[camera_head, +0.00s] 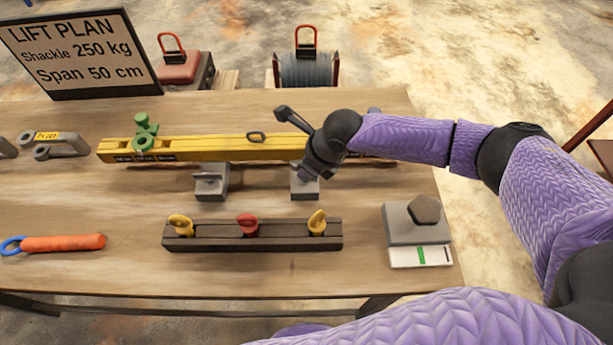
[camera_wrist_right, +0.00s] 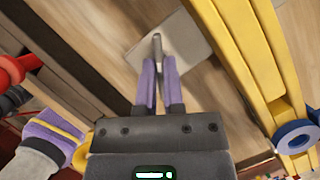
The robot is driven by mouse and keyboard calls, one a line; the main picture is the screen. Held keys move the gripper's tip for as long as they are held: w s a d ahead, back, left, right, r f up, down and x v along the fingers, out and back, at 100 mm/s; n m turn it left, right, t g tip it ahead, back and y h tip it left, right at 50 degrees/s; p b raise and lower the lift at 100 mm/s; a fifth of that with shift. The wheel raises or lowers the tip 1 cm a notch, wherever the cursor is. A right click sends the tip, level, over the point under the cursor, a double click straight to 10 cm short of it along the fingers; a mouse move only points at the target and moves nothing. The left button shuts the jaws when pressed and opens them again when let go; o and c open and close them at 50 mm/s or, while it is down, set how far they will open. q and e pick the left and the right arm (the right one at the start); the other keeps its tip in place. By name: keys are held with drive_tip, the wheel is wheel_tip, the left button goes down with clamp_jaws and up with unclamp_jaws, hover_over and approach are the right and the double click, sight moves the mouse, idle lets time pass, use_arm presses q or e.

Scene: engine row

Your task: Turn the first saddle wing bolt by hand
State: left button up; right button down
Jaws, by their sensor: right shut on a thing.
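A grey saddle block (camera_head: 304,188) stands on the table in front of the yellow beam, at its middle right. My right gripper (camera_head: 308,176) is over this block and hides most of its top. In the right wrist view, the gripper (camera_wrist_right: 158,88) is shut on a thin upright metal wing bolt (camera_wrist_right: 157,47). The bolt stands over the pale square saddle plate (camera_wrist_right: 187,48). A second grey saddle (camera_head: 211,184) stands to the left with its own wing bolt. My left gripper is not in view.
The yellow beam (camera_head: 210,149) lies behind the saddles, with a green clamp (camera_head: 145,132) at its left. A dark rail (camera_head: 210,242) with yellow and red eye bolts lies in front. A scale (camera_head: 418,256) with a dark nut is at the right.

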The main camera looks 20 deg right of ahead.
drive_tip(key=shift+s+f, duration=0.35)
drive_tip(key=shift+f, duration=0.25)
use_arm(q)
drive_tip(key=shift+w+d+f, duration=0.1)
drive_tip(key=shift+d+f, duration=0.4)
use_arm(e)
drive_tip(key=shift+r, duration=0.1)
drive_tip(key=c, duration=0.7)
unclamp_jaws()
drive_tip(key=shift+c, duration=0.2)
drive_tip(key=shift+d+r, duration=0.1)
drive_tip(key=shift+r, duration=0.2)
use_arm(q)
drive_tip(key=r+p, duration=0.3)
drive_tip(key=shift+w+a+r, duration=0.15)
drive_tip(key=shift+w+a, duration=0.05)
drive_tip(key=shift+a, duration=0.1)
use_arm(e)
drive_tip(key=v, duration=1)
drive_tip(key=shift+w+r, duration=0.15)
drive_tip(key=shift+w, duration=0.25)
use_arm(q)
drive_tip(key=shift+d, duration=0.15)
use_arm(e)
drive_tip(key=shift+w, duration=0.1)
